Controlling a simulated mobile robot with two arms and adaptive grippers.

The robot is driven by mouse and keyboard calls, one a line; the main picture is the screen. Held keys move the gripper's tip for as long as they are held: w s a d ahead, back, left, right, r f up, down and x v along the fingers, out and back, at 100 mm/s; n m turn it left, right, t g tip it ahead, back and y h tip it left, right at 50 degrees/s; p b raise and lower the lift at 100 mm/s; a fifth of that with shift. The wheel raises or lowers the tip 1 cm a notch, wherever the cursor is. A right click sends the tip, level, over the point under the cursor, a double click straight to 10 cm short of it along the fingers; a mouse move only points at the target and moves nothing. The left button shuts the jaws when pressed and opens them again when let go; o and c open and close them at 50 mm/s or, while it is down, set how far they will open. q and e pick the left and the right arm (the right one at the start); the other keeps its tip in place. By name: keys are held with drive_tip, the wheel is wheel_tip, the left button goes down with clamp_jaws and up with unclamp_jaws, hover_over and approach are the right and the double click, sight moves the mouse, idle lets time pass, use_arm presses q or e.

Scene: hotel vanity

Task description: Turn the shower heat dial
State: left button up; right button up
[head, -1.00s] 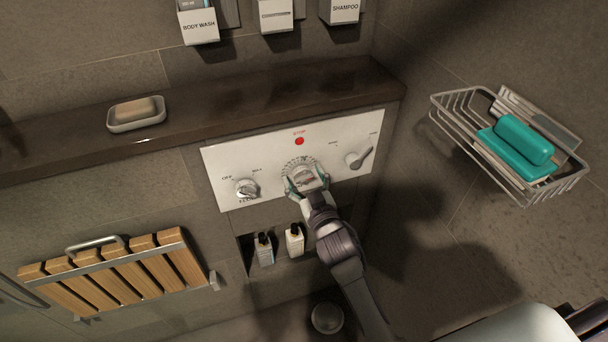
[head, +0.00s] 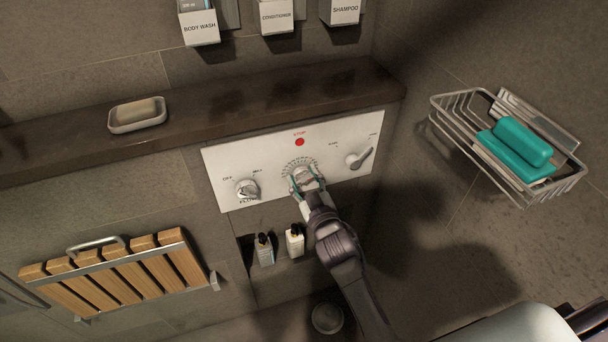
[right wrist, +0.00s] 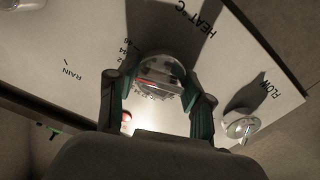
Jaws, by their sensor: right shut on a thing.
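The shower heat dial (head: 306,174) is a round, shiny knob in the middle of the white control panel (head: 222,168). In the right wrist view the dial (right wrist: 160,76) shows a red mark, near the printed words HEAT °C. My right gripper (head: 308,184) is at the dial, its fingers shut on either side of it. In the right wrist view my right gripper (right wrist: 158,98) has one finger on each side of the dial. Part of the dial's face is hidden by the gripper. My left gripper is not in view.
The flow knob (head: 246,189) is left of the dial and a lever knob (head: 358,159) is right of it. A red stop button (head: 299,142) sits above. Two small bottles (head: 295,240) stand in a niche below. A wire basket (head: 510,150) holding teal things juts out at right.

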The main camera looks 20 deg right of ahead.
drive_tip(key=n, duration=0.4)
drive_tip(key=shift+n+p, duration=0.3)
drive_tip(key=shift+n, duration=1.3)
drive_tip(key=o, duration=1.2)
drive_tip(key=shift+c, duration=0.2)
drive_tip(key=shift+s, duration=0.1)
drive_tip(key=shift+s, duration=0.3)
drive_tip(key=s, duration=1.1)
drive_tip(key=shift+s+d+r, duration=0.15)
drive_tip(key=shift+d, duration=0.1)
